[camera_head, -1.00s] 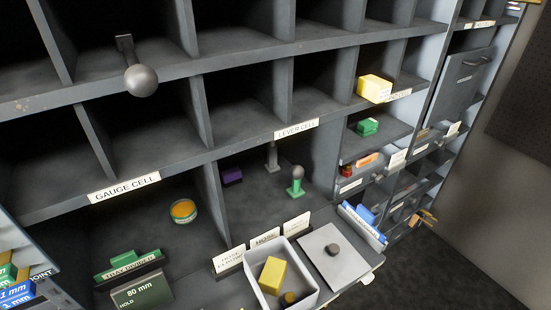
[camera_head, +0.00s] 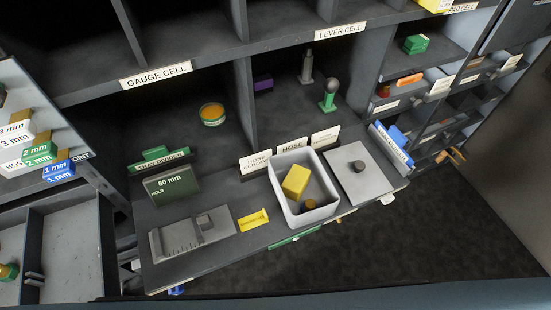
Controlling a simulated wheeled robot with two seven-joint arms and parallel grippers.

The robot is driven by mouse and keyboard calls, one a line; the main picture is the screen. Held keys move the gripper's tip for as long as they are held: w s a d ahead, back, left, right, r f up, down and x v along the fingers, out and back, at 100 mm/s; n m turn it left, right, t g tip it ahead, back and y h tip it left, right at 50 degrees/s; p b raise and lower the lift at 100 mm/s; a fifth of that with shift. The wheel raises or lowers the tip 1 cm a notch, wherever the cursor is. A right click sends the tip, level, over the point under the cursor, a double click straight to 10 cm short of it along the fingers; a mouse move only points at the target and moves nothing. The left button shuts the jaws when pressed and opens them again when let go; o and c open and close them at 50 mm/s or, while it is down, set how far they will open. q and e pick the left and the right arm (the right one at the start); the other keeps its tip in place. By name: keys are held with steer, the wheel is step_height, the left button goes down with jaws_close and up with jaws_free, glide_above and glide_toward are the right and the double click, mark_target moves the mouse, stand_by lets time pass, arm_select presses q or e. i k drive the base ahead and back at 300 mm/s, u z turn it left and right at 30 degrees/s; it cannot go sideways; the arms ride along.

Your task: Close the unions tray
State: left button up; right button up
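No label that I can read says "unions", so I cannot tell which tray is the unions tray. An open grey tray (camera_head: 66,222) with dividers sticks out at the lower left. A green and brass fitting (camera_head: 8,271) lies in it at the picture's edge. Several small labelled trays (camera_head: 411,91) sit in the cells at the right, one holding an orange piece (camera_head: 409,79). Their labels are too small to read. Neither of my grippers is in view.
A shelf ledge (camera_head: 215,255) juts out in the middle. It bears a white bin (camera_head: 331,212) with a yellow block (camera_head: 296,181), a grey lidded plate (camera_head: 362,184), a grey caliper-like tool (camera_head: 190,235) and a green 80 mm block (camera_head: 171,187). Dark floor (camera_head: 440,240) lies open at the right.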

mark_target(63, 246)
steer(key=u, duration=2.65)
